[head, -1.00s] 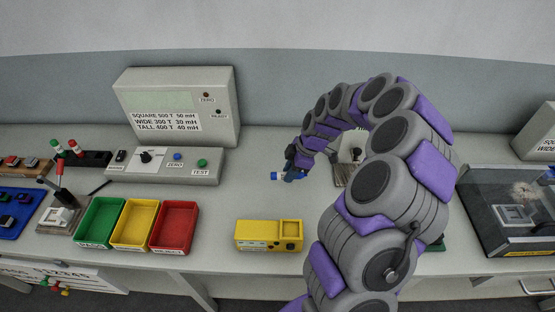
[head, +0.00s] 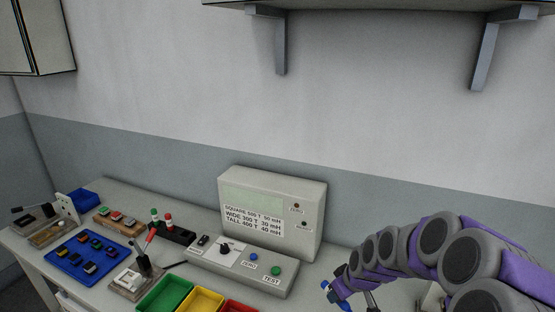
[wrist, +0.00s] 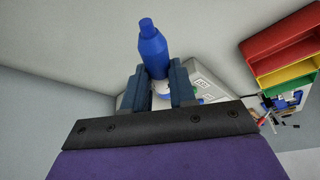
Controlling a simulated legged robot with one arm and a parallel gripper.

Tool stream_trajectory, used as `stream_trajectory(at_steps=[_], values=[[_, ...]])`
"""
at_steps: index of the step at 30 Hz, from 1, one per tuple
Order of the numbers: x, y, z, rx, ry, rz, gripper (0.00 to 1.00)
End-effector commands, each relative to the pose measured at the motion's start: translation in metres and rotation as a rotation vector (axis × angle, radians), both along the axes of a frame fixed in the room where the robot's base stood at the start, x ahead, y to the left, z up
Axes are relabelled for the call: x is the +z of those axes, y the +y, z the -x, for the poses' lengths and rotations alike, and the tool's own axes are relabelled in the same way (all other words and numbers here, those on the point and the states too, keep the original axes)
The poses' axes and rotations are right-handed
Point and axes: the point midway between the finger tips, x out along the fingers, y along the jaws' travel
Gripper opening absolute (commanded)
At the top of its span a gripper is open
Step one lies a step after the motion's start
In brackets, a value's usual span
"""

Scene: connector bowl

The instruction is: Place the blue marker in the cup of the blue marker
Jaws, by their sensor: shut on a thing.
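The blue marker (wrist: 153,48) sticks up from between the two fingers of my gripper (wrist: 160,86) in the wrist view. My gripper is shut on it. In the head view my gripper (head: 330,290) is at the bottom edge, right of the grey test box, with the blue marker (head: 345,305) partly cut off below it. A black holder (head: 182,236) stands left of the test box. A green-topped marker (head: 155,215) and a red-topped marker (head: 168,219) stand upright in its left part. I cannot make out which cup is the blue marker's.
The grey test box (head: 270,212) and its control panel (head: 240,268) stand between my gripper and the holder. Green (head: 165,296) and yellow (head: 200,302) bins are in front. A lever press (head: 140,275) and a blue tray (head: 80,257) are at left.

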Motion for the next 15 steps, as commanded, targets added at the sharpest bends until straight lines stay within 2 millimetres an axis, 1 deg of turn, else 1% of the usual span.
stream_trajectory(at_steps=[6, 15], values=[[0.002, 0.015, 0.000, -0.202, -0.001, 0.004, 0.00], [0.005, 0.026, 0.001, -0.455, -0.001, 0.003, 0.00]])
